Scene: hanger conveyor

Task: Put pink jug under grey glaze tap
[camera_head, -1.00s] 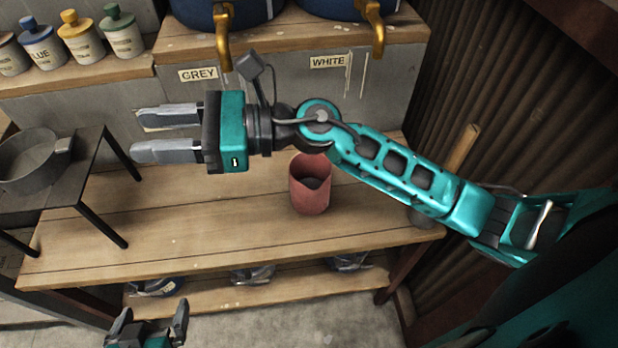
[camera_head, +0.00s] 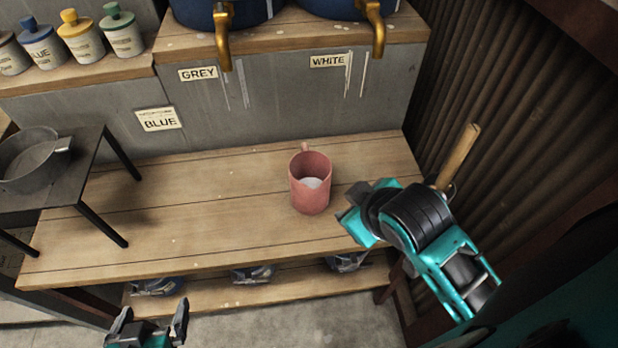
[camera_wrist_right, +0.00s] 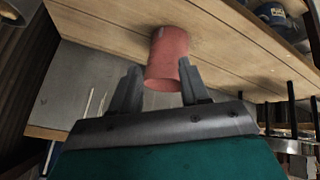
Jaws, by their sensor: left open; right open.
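The pink jug (camera_head: 310,190) stands upright on the wooden bench with its handle at the back and a pale patch inside. It is in front of the panel, right of the gold grey glaze tap (camera_head: 222,40) and below it. My right gripper (camera_wrist_right: 160,68) is open; in the right wrist view the jug (camera_wrist_right: 167,58) shows between and beyond its fingers, and I cannot tell if they touch it. In the head view the right hand is just right of the jug, its fingertips hidden. My left gripper (camera_head: 150,314) is open and empty at the bottom left, before the bench.
The white glaze tap (camera_head: 375,30) hangs at the upper right. A side table (camera_head: 88,165) with a grey pan (camera_head: 30,160) stands at the left. A wooden-handled tool (camera_head: 458,155) leans at the right. The bench (camera_head: 180,220) left of the jug is clear.

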